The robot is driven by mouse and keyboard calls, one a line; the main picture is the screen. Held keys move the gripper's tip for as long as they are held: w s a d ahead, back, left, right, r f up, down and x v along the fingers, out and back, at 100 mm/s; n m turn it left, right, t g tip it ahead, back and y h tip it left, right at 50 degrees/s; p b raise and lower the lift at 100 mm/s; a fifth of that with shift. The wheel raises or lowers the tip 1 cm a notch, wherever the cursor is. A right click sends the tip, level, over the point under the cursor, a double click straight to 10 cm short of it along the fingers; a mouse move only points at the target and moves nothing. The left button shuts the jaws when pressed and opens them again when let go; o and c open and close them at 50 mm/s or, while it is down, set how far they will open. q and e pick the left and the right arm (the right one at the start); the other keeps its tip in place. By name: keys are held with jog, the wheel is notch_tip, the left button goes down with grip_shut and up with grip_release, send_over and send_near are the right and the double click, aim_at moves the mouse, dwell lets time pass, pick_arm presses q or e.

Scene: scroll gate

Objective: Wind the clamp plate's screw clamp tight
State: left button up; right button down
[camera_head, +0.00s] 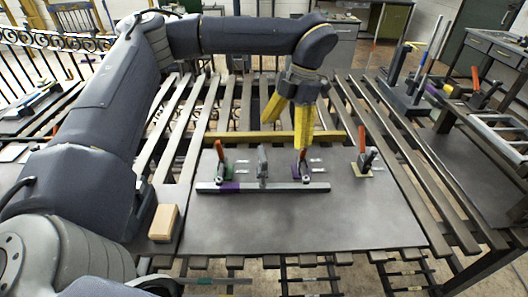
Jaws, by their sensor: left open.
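The clamp plate (330,222) is a dark grey sheet lying on the slatted bench. A grey upright clamp (262,165), which looks like the screw clamp, stands mid-plate behind a long grey bar (280,188) with a purple section. Toggle clamps with orange handles stand on either side: one on a green base (221,162), one on a purple base (303,163), one on a yellow base (366,161). My left gripper (286,134) has yellow fingers spread apart and empty. It hangs above the back of the plate, its right finger overlapping the purple-base clamp's handle in view. Contact cannot be told.
A wooden block (163,222) sits at the plate's left edge. A yellow bar (240,138) lies behind the clamps. More clamps and upright rods (415,85) stand on the right. The plate's front is clear.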

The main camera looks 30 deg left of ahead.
pick_arm(q)
jog(key=s+n+h, duration=0.1)
jog(key=n, duration=0.3)
jog(key=n+t+h, duration=0.4)
jog(key=n+t, duration=0.2)
jog(key=n, duration=2)
send_near(261, 153)
jog(key=shift+n, duration=0.3)
jog(key=x, duration=1.1)
jog(key=shift+c, duration=0.4)
jog(key=c, duration=1.1)
